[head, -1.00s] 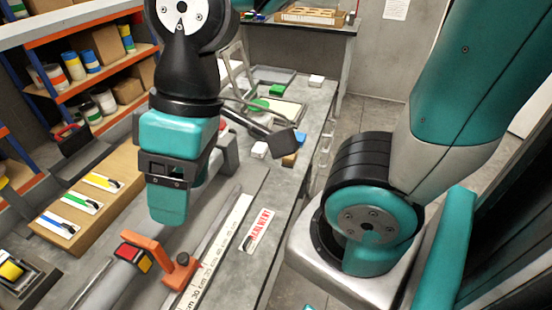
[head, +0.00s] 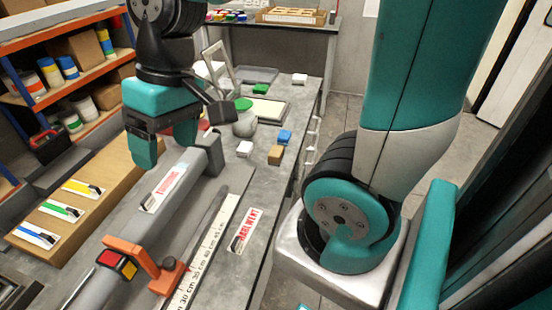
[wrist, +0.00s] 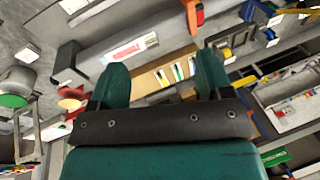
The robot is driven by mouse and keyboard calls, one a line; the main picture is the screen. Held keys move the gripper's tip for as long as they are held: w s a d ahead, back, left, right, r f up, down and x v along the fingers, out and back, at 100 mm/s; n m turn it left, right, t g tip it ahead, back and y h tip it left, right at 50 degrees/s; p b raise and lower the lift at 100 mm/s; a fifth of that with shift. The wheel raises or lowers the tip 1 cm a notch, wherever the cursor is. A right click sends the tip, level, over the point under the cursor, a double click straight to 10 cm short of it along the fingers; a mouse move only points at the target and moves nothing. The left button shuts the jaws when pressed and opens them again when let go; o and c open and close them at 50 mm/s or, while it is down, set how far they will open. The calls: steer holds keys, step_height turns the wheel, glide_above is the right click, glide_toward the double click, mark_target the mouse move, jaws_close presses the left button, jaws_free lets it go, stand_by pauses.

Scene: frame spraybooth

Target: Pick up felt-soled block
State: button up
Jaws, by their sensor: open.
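My gripper (head: 163,148) is open and empty over the left part of the bench, beside the grey tube with a red-lettered label. Its two fingers also show in the wrist view (wrist: 161,78), with nothing between them. Small blocks lie on the bench to the right of my gripper in the head view: a white block (head: 244,148), a tan block (head: 275,155) and a blue block (head: 284,137). A green block (head: 260,89) and another white block (head: 299,79) lie farther back. I cannot tell which has a felt sole; the undersides are hidden.
The grey tube (head: 180,178) lies along the bench near an orange clamp (head: 150,265) and a ruler (head: 205,255). A green-topped jar (head: 245,120) stands behind the near white block. Shelves (head: 70,85) stand at left. A wooden tray (head: 291,16) sits on the far table.

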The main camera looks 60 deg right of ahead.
steer(key=w+d+f+m+h+b, duration=0.1)
steer(key=w+d+f+m, duration=0.25)
steer(key=d, duration=0.35)
steer(key=w+d+f+m+h+b, duration=0.15)
steer(key=w+d+m, duration=0.25)
steer(key=d, duration=0.4)
steer(key=m+g, duration=0.1)
steer(key=m, duration=0.8)
glide_above(276, 151)
steer(key=shift+h, duration=0.25)
steer(key=f, duration=1.7)
steer(key=shift+w+d+f, duration=0.15)
steer(key=shift+d+f, duration=0.05)
steer(key=shift+f, duration=0.2)
steer(key=shift+a+f+p, duration=0.15)
steer(key=shift+f+p, duration=0.7)
steer(key=shift+f, duration=2.2)
steer(key=c, duration=1)
